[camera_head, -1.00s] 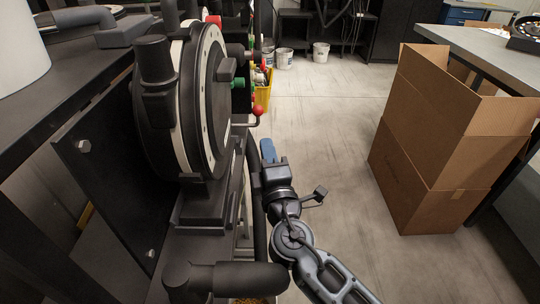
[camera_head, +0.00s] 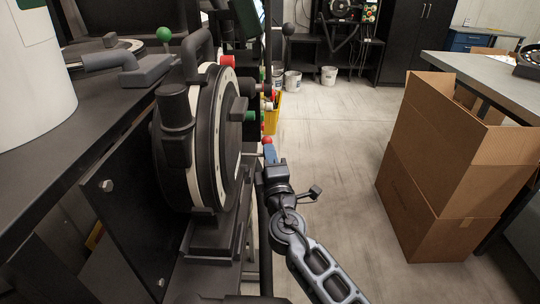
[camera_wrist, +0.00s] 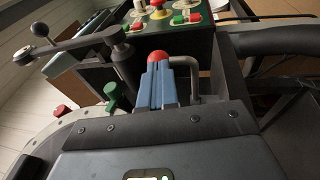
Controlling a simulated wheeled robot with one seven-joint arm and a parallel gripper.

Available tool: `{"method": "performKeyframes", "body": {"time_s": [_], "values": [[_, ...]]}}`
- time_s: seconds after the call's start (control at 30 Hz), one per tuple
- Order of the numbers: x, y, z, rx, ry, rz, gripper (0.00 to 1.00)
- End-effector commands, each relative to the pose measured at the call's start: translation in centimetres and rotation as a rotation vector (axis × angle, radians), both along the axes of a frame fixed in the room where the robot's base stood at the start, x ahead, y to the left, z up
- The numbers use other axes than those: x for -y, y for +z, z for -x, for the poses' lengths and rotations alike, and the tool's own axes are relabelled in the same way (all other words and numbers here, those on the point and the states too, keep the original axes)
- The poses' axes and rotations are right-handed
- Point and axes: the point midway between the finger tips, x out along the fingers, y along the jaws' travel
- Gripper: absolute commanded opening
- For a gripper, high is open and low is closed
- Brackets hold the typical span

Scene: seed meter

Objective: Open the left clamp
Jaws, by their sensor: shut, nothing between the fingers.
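The seed meter is a round black housing with a pale ring (camera_head: 218,135), on the left in the head view. A red ball knob (camera_head: 267,140) is at its right side, at the tips of my gripper (camera_head: 269,150). In the wrist view, the blue fingers of my gripper (camera_wrist: 157,80) are together, with nothing between them. The red ball (camera_wrist: 158,55) shows just beyond the tips, on a bent grey rod (camera_wrist: 190,68). I cannot tell whether the fingers touch it. No part is plainly marked as the left clamp.
A green knob (camera_wrist: 111,92) and a black-balled lever (camera_wrist: 70,44) are left of my fingers in the wrist view. A dark bench (camera_head: 75,110) with a white container (camera_head: 30,85) is at left. A cardboard box (camera_head: 440,165) stands at right. Open floor lies between.

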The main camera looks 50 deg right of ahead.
Motion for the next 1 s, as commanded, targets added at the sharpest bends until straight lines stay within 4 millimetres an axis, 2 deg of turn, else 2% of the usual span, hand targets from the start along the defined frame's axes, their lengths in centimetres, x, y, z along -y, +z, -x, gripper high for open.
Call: {"method": "performKeyframes", "body": {"time_s": [0.37,0.77,1.0], "values": [[1.4,-0.2,-0.4,-0.001,0.112,-0.002,0.0],[4.9,0.7,-2.5,0.0,0.445,-0.001,0.0],[6.6,0.4,-4.3,0.004,0.664,0.0,0.0]]}}
